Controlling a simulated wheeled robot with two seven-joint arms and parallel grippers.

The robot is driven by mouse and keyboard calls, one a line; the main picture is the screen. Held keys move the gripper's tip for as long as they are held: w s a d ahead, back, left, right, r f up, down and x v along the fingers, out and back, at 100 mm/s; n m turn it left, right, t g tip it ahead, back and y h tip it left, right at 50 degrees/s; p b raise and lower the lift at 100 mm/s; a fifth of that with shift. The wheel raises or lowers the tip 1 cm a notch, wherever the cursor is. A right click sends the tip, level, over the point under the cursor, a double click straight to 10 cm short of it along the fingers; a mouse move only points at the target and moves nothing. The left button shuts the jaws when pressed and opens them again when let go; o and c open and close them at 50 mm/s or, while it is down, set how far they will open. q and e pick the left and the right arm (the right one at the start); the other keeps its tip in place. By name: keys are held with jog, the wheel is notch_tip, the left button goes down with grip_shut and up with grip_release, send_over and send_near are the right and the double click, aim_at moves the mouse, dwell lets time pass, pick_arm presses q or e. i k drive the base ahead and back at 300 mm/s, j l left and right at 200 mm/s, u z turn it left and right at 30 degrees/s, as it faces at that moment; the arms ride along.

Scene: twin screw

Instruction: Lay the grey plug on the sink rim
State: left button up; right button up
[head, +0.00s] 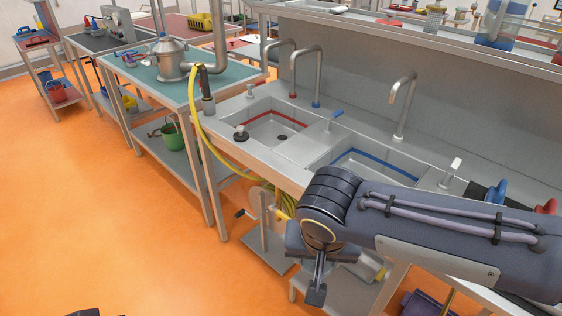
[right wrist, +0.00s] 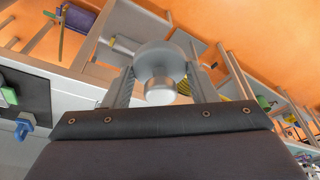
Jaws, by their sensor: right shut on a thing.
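In the right wrist view my right gripper (right wrist: 160,75) is shut on the grey plug (right wrist: 160,58), a round disc with a paler knob. In the head view my right arm comes in from the right, and its gripper (head: 316,288) points down in front of the sink, below rim level; the plug cannot be made out there. The sink rim (head: 290,178) runs around a left basin with a red band (head: 276,117) and a right basin with a blue band (head: 380,156).
Several taps (head: 402,105) and a lever (head: 333,120) stand along the sink. A yellow hose (head: 197,130) hangs over the front edge. The front rim between the basins looks clear.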

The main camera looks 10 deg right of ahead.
aim_at(287, 166)
jog(key=i, duration=1)
